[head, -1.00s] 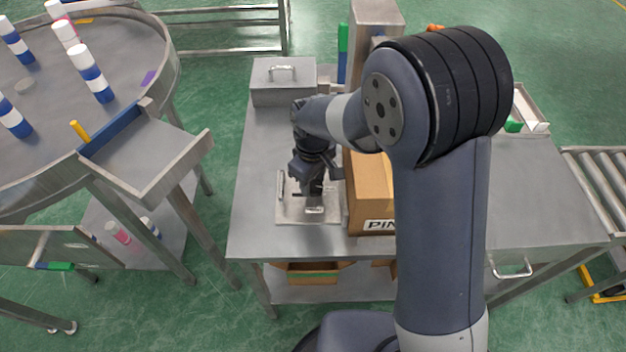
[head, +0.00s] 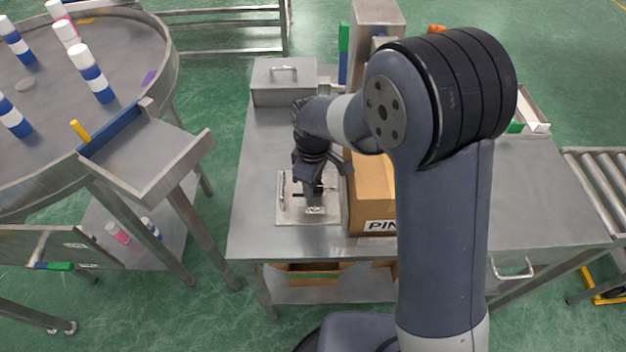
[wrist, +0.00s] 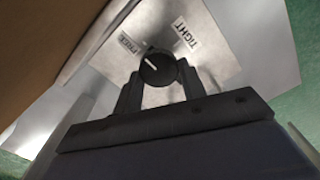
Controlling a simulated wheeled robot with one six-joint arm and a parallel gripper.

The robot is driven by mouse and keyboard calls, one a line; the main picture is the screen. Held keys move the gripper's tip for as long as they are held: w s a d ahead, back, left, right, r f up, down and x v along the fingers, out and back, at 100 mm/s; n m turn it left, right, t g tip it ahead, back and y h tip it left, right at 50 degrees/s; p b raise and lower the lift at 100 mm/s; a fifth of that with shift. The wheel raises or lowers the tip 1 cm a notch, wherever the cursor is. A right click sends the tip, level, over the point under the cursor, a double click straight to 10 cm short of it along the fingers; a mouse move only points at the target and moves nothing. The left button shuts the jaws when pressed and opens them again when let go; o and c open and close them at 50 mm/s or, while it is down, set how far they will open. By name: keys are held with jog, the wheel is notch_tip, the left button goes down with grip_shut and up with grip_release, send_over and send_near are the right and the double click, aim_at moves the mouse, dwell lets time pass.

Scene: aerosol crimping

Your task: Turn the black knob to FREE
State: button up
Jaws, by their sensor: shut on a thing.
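The black knob (wrist: 165,74) is round with a white pointer line, on a light metal plate (wrist: 235,45). In the wrist view my gripper (wrist: 158,80) is shut on it, one finger on each side. The pointer slants to the upper left, toward the side of the label that appears to read FREE (wrist: 130,43). The TIGHT label (wrist: 186,38) is above and right of the knob. In the head view my gripper (head: 313,203) is low over the plate (head: 287,215) and hides the knob.
A cardboard box (head: 370,190) stands close to the right of my gripper on the steel table (head: 258,240). A lidded metal box (head: 283,85) is behind. A round table (head: 120,60) with blue-and-white cans is to the left.

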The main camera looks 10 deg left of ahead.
jog(key=o, duration=1)
jog(key=shift+r, duration=0.1)
notch_tip(320, 180, up, 11)
jog(key=shift+f, duration=0.15)
notch_tip(320, 180, down, 11)
jog(key=shift+r, duration=0.1)
dwell(0.3)
